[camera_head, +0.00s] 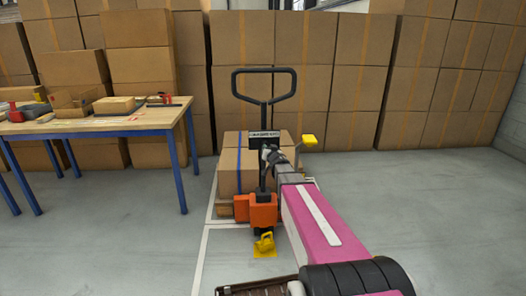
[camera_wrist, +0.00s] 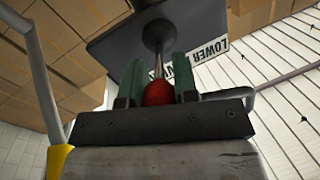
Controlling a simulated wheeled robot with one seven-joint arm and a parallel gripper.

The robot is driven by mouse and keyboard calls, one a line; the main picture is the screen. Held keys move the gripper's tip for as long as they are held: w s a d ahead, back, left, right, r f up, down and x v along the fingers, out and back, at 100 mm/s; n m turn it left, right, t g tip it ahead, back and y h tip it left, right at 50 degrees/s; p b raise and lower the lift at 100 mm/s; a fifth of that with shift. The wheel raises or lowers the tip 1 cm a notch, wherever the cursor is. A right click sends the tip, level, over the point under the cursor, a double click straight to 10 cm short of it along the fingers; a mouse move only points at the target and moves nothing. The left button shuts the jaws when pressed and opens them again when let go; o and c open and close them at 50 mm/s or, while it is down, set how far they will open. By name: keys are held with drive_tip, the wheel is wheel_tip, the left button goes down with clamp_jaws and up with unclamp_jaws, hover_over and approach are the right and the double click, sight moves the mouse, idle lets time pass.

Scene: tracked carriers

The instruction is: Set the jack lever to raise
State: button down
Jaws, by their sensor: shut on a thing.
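The pallet jack (camera_head: 263,212) stands in mid-floor, with an orange body and an upright black loop handle (camera_head: 264,70). A dark plate with small lettering (camera_head: 264,134) sits on its column. In the wrist view, the jack lever is a metal rod with a red knob (camera_wrist: 158,93), coming out of a dark plate (camera_wrist: 115,42). A white label reading LOWER (camera_wrist: 208,49) is beside it; other lettering is partly hidden by a finger. My gripper (camera_wrist: 160,77) has its green fingers shut on the knob. In the head view the lever is hidden at my gripper (camera_head: 268,155).
A yellow foot pedal (camera_head: 264,245) is at the jack's base. Cartons (camera_head: 231,170) stand on a pallet behind it. A blue-legged workbench (camera_head: 150,124) with tools is at left. Stacked boxes line the back wall. Floor is clear on the right.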

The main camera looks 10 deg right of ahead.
drive_tip(key=shift+w+d+n+g+y, duration=0.2)
drive_tip(key=shift+d+n+y, duration=0.25)
drive_tip(key=shift+n+y, duration=0.45)
drive_tip(key=shift+w+d+n+g+y, duration=0.1)
drive_tip(key=shift+d+n+g+y, duration=0.3)
drive_tip(key=shift+y, duration=0.8)
drive_tip(key=shift+d+n+y, duration=0.2)
drive_tip(key=shift+n+y, duration=0.3)
drive_tip(key=shift+y, duration=0.1)
drive_tip(key=c, duration=0.9)
unclamp_jaws()
drive_tip(key=shift+s, duration=0.15)
drive_tip(key=v, duration=1)
drive_tip(key=shift+s+d+r, duration=0.1)
drive_tip(key=shift+s+d, duration=0.15)
